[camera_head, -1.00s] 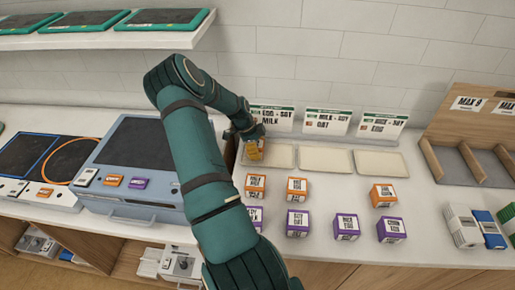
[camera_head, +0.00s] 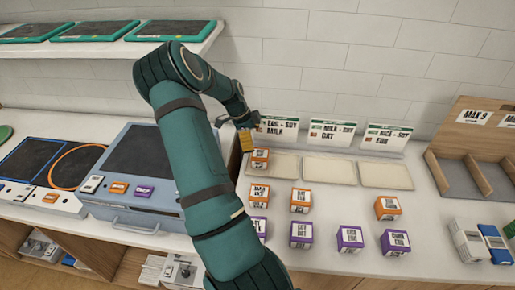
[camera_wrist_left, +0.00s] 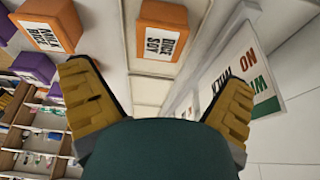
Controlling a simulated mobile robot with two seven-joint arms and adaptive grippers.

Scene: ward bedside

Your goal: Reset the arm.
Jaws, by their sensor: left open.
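My left gripper (camera_head: 246,137) is open and empty above the first cream tray (camera_head: 284,166), in front of the left sign (camera_head: 272,129). An orange box (camera_head: 259,158) with a white label sits at that tray's left end, just below the gripper. In the left wrist view, the two yellow-padded fingers of the gripper (camera_wrist_left: 158,105) are spread wide. The same orange box (camera_wrist_left: 160,42) appears beyond them, apart from both fingertips. My left arm covers part of the counter in the head view. My right gripper is not in view.
Several orange boxes (camera_head: 300,200) and purple boxes (camera_head: 349,239) stand on the counter. Two more cream trays (camera_head: 329,170) are empty. A blue-grey device (camera_head: 135,209) lies left of my arm. A wooden divided rack (camera_head: 456,165) stands at right, and a shelf (camera_head: 90,46) hangs upper left.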

